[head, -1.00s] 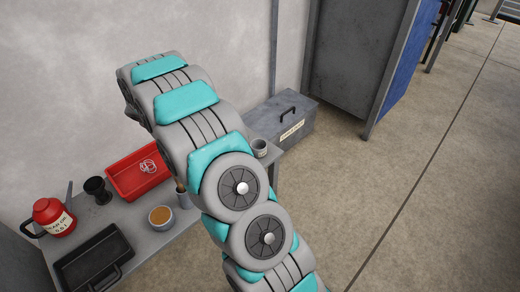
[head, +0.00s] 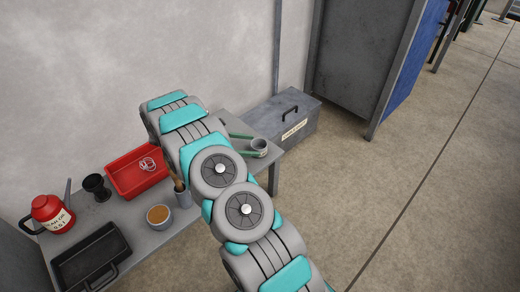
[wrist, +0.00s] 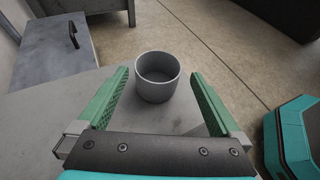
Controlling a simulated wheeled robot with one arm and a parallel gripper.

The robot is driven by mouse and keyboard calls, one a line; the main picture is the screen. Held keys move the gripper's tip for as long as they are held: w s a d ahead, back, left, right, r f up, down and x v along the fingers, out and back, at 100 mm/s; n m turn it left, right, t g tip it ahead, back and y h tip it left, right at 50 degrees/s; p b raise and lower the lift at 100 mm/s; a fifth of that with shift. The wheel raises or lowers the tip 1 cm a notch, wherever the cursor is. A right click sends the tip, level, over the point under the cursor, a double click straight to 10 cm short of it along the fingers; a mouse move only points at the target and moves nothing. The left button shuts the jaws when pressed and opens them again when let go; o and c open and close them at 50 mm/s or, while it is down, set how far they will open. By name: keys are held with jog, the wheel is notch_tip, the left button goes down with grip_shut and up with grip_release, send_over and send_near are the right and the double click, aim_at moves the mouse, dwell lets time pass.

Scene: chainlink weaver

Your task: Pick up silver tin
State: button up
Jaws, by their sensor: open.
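The silver tin (wrist: 157,88) is a small, open-topped grey cylinder standing upright on the grey table (wrist: 180,123). In the head view the tin (head: 259,146) is near the table's right end. My gripper (wrist: 160,82) is open, its green fingers on either side of the tin with a gap on each side. The gripper also shows in the head view (head: 248,145), with the tin near its fingertips. In the wrist view the tin looks empty.
A red bin (head: 137,175), a dark cup (head: 97,187), a red oil can (head: 50,217), a black tray (head: 90,262), a bowl with orange contents (head: 160,217) and a tin holding a brush (head: 183,196) stand to the left. A grey toolbox (head: 284,118) is behind.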

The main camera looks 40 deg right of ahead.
aim_at(267, 145)
jog(key=x, duration=0.7)
jog(key=shift+d, duration=0.3)
jog(key=c, duration=1.2)
jog(key=shift+c, duration=0.2)
jog(key=shift+r, duration=0.1)
